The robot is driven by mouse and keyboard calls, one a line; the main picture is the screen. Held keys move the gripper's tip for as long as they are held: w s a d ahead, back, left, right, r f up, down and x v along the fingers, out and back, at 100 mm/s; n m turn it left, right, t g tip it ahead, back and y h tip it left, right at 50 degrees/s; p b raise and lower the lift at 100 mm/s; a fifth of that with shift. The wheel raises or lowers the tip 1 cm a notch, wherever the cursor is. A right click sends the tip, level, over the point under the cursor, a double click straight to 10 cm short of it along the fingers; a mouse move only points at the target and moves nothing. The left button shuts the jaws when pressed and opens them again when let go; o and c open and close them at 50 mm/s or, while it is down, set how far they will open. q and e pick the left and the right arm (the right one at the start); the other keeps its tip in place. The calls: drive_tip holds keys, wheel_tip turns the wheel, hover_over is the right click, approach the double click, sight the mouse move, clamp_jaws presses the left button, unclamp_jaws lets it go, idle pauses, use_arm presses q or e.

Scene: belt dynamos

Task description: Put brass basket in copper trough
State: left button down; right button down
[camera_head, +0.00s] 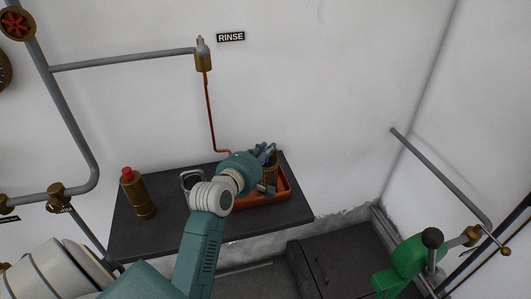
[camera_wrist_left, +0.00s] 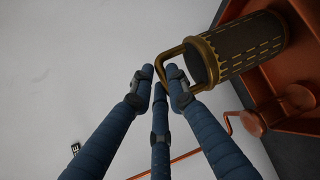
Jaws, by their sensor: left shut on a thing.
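The brass basket (camera_head: 270,174) is a dark cylinder with brass bands and dashes, and it also shows in the left wrist view (camera_wrist_left: 240,46). My left gripper (camera_head: 265,154) has blue fingers, seen close up in the left wrist view (camera_wrist_left: 160,76), shut on the basket's brass loop handle. The basket is at the copper trough (camera_head: 284,183), within its outline in the head view. I cannot tell whether it rests on the trough's floor. The trough also shows in the left wrist view (camera_wrist_left: 288,86). My left wrist hides its left part. My right gripper is not in view.
The trough stands on a dark shelf (camera_head: 125,240) against the wall. A brass bottle with a red cap (camera_head: 139,195) and a grey-rimmed item (camera_head: 190,180) stand left. A copper pipe (camera_head: 210,112) descends behind the trough under the RINSE sign (camera_head: 231,37). A green device (camera_head: 408,258) stands lower right.

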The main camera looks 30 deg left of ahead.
use_arm(q)
drive_tip(key=shift+f, duration=0.4)
drive_tip(key=c, duration=1.7)
unclamp_jaws()
drive_tip(key=shift+f, duration=0.1)
drive_tip(key=b+v, duration=0.1)
drive_tip(key=v, duration=1.1)
drive_tip(key=shift+s+b, duration=0.1)
drive_tip(key=shift+b, duration=0.25)
